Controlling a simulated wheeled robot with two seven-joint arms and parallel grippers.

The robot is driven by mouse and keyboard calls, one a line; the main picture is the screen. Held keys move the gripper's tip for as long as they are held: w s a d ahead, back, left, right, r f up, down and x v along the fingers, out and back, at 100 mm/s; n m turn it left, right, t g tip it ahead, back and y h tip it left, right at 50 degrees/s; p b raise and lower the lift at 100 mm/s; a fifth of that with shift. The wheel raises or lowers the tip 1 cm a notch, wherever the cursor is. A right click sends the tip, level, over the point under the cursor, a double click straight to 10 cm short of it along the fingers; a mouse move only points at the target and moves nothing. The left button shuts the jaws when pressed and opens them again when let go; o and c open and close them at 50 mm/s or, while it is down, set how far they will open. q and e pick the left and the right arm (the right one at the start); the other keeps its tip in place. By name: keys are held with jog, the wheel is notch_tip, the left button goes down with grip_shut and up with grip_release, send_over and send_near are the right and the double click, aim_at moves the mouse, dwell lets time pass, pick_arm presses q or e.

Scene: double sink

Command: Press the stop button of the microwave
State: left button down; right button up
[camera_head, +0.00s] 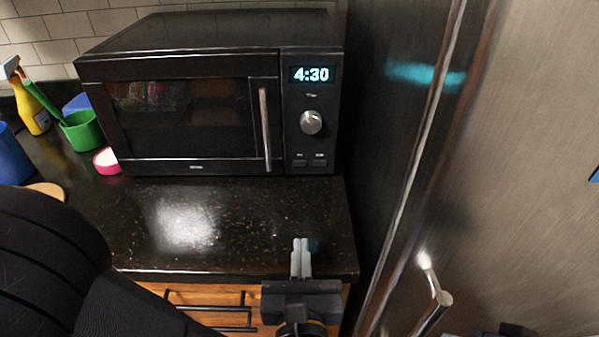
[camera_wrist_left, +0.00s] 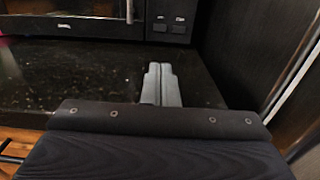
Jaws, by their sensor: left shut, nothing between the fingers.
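The black microwave (camera_head: 190,45) stands on the dark counter with its door shut. Its clock (camera_head: 311,74) reads 4:30 above a round silver knob (camera_head: 311,122). Two small buttons sit side by side below the knob, a left one (camera_head: 299,162) and a right one (camera_head: 320,161); their labels are too small to read. Both also show in the left wrist view, the left one (camera_wrist_left: 160,28) and the right one (camera_wrist_left: 179,29). My left gripper (camera_head: 301,243) is shut and empty over the counter's front edge, in front of the button panel and apart from it. My right gripper is not seen.
A tall metal fridge (camera_head: 530,120) with a handle stands close on the right. A yellow spray bottle (camera_head: 32,108), green cup (camera_head: 83,131) and pink-rimmed item (camera_head: 106,161) are at the left. The counter (camera_head: 240,215) before the microwave is clear.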

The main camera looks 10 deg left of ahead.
aim_at(298, 162)
pick_arm(q)
jog(key=w+a, duration=0.1)
jog(key=w, duration=0.5)
jog(key=w+a, duration=0.1)
jog(key=w, duration=0.6)
jog(key=w+a, duration=0.2)
jog(key=w, duration=0.4)
jog(key=shift+w, duration=0.25)
jog(key=shift+w+a+b, duration=0.2)
jog(key=shift+w+b, duration=0.3)
jog(key=shift+b, duration=0.05)
jog(key=shift+r, duration=0.25)
